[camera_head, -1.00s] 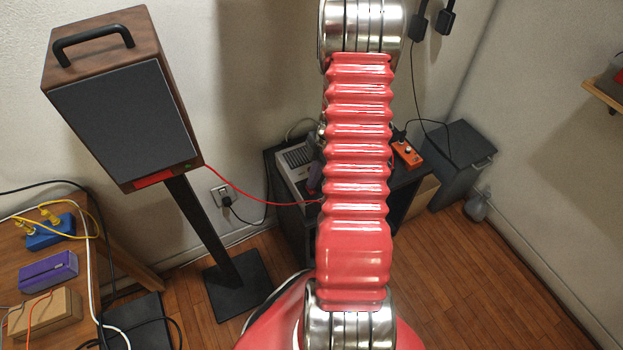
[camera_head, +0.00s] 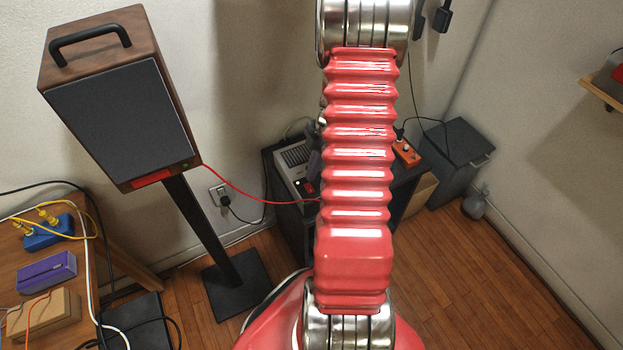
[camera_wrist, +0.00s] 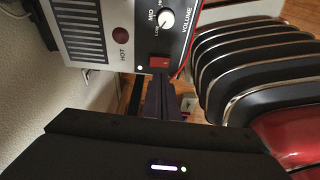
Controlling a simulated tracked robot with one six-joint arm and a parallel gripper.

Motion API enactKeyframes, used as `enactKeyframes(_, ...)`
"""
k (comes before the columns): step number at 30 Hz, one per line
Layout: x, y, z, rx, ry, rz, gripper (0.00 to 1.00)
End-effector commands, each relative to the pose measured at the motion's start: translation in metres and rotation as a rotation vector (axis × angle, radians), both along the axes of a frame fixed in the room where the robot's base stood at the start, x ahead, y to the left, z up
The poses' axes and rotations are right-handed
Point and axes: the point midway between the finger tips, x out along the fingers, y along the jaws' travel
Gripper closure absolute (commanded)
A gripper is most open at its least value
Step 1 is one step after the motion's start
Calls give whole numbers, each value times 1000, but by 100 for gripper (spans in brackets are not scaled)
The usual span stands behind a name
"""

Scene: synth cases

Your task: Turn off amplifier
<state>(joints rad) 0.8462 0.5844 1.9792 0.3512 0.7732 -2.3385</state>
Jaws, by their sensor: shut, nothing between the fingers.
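The amplifier (camera_head: 292,172) stands on a black cabinet against the wall in the head view, partly hidden behind my arm. In the wrist view the amplifier's front panel (camera_wrist: 136,66) shows a white VOLUME knob (camera_wrist: 166,18), a dark red lamp marked HOT (camera_wrist: 121,35) and a red rocker switch (camera_wrist: 159,62). The switch's lit state is hard to tell. My gripper (camera_wrist: 160,80) is shut and empty, its dark fingertips just below the switch in the wrist view. I cannot tell whether they touch the panel.
A speaker (camera_head: 122,115) on a black stand is at left, with a red cable running to the amplifier area. An orange box (camera_head: 405,151) sits right of my arm on the cabinet. A wooden table (camera_head: 135,262) with small boxes and cables is at lower left.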

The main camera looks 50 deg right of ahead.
Motion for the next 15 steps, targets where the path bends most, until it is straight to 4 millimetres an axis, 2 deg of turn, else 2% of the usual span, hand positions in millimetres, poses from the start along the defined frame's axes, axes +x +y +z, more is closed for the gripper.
enactKeyframes(1,0,-6,10,-6,-4,-3,100)
enactKeyframes(9,0,-20,56,-6,-5,-3,100)
enactKeyframes(15,0,-27,81,-4,-3,-1,100)
